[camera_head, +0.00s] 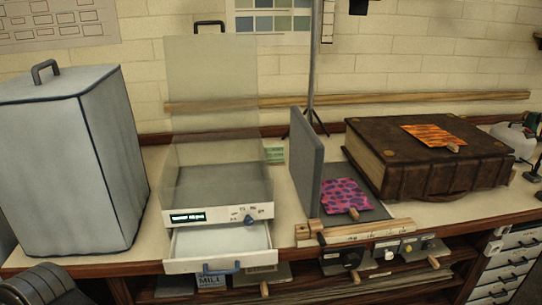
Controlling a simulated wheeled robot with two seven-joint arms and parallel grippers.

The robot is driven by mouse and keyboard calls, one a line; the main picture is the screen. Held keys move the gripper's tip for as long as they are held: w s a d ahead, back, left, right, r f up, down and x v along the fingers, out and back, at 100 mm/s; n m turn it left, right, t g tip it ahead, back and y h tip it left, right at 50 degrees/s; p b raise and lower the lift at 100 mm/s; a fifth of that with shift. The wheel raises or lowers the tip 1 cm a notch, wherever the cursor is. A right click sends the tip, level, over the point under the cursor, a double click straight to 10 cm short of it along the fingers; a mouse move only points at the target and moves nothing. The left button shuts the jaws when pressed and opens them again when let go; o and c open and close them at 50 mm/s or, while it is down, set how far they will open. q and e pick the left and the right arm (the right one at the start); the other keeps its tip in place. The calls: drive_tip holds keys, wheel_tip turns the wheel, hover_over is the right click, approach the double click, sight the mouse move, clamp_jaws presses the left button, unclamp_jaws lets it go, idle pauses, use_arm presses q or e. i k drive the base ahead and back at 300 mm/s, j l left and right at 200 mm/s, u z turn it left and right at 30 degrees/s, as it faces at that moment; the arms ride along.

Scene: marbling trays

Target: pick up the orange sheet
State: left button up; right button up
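The orange sheet (431,134) has dark streaks and a small wooden tab (453,149) at its near edge. It lies flat on top of the big dark brown book (375,138), near the middle of its cover. The book lies on the right part of the bench. Neither of my grippers shows in the head view, and nothing touches the orange sheet.
A purple spotted sheet (345,195) lies on a grey base beside an upright grey panel (306,165). A clear-walled device (217,190) has its lid up and its drawer (222,244) open. A covered grey box (70,165) stands left. A thin stand (311,75) rises behind.

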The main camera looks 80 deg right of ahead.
sight(432, 136)
drive_tip(key=z, duration=3.65)
